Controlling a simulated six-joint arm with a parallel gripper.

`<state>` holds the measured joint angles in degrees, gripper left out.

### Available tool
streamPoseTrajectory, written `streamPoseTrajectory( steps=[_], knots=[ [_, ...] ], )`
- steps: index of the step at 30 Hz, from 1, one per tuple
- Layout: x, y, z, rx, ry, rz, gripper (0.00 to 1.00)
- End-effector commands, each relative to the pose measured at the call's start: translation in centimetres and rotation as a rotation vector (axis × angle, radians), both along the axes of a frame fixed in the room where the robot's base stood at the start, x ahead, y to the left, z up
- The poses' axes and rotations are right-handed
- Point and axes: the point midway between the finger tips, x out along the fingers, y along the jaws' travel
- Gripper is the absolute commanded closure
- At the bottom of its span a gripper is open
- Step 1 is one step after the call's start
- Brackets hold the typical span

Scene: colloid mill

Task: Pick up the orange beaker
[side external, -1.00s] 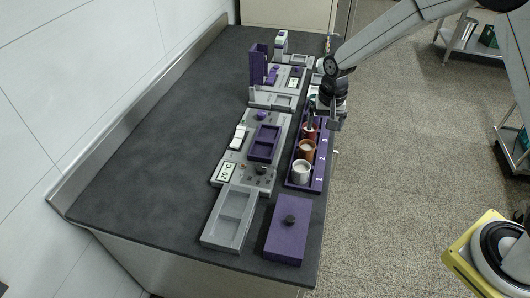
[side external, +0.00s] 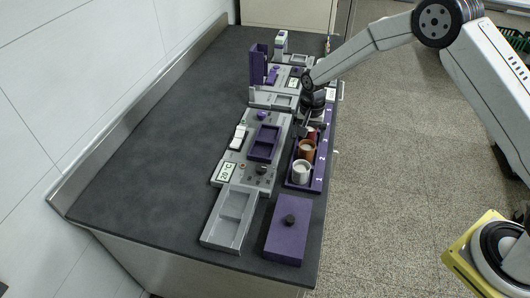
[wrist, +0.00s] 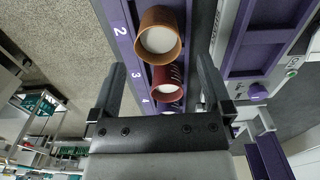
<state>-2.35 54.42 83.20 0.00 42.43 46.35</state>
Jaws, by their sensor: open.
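The orange beaker (side external: 306,156) stands upright in the purple rack (side external: 318,179), between the white beaker (side external: 301,172) and a red beaker. In the wrist view, the orange beaker (wrist: 160,17) is at the top, beside the number 2, with pale contents. The red beaker (wrist: 167,91) shows below it, between the fingers in the picture. My gripper (wrist: 161,62) is open and empty, with the orange beaker just beyond its fingertips. In the side view, my gripper (side external: 309,129) is low over the rack behind the orange beaker and partly hides the red one.
A grey instrument panel with a purple tray (side external: 264,143) is left of the rack. A purple lidded box (side external: 287,232) and a grey tray (side external: 230,218) stand in front. The left part of the dark bench (side external: 165,150) is clear.

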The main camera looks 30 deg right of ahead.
Motion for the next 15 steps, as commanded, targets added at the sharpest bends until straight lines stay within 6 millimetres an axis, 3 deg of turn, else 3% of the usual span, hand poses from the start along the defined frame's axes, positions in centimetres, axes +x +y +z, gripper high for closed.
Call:
streamPoseTrajectory(
  steps=[8,15],
  knots=[
    [0.0,0.0,-0.5,0.0,0.0,0.0,0.0],
    [-0.1,-0.2,-2.5,0.0,0.003,0.0,0.0]
  ],
)
